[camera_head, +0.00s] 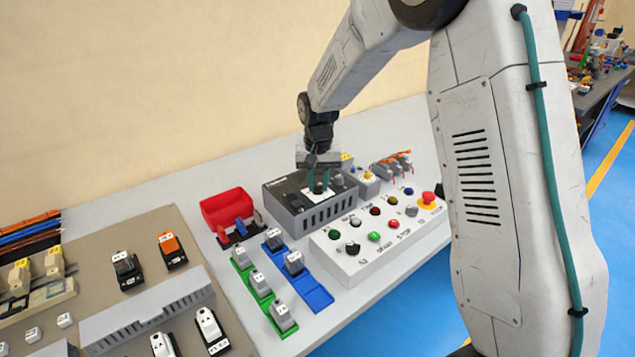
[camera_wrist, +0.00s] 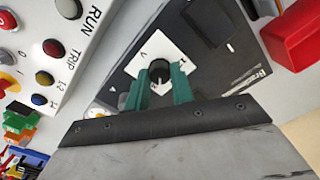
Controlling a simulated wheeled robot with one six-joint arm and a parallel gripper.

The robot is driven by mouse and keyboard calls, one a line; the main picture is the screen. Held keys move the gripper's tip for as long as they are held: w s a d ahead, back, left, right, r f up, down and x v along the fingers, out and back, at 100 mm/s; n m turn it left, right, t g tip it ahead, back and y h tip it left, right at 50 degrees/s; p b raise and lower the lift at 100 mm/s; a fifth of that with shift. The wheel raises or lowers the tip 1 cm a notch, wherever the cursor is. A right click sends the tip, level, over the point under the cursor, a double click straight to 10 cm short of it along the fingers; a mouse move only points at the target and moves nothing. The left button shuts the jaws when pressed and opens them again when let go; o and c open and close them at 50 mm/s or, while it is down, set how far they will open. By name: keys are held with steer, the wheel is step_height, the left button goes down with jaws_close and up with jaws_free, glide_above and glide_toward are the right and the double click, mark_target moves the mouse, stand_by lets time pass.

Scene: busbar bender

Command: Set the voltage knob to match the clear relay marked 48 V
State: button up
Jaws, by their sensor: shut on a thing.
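The voltage knob (camera_wrist: 159,70) is a small black dial with a white pointer line, on a white square plate (camera_wrist: 143,62) marked V. The plate sits on the dark top of a grey box (camera_head: 278,203). My gripper (camera_wrist: 160,84) has its teal fingers shut on the knob, one on each side; in the head view it (camera_head: 319,181) reaches straight down to the box. Several grey relays stand on a green rail (camera_head: 248,272) and a blue rail (camera_head: 316,294). Their small markings are unreadable here, so I cannot tell which one is the clear 48 V relay.
A white control panel (camera_head: 345,265) with coloured buttons and a red emergency stop (camera_head: 428,198) stands in front of the box. A red bin (camera_head: 225,207) stands to its left. A beige board (camera_head: 100,290) with relays and a grey duct lies farther left.

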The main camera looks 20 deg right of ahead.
mark_target(318, 186)
steer(key=shift+m, duration=1.1)
steer(key=o, duration=1)
steer(key=shift+r, duration=0.15)
step_height(318, 186, up, 8)
steer(key=shift+f, duration=0.2)
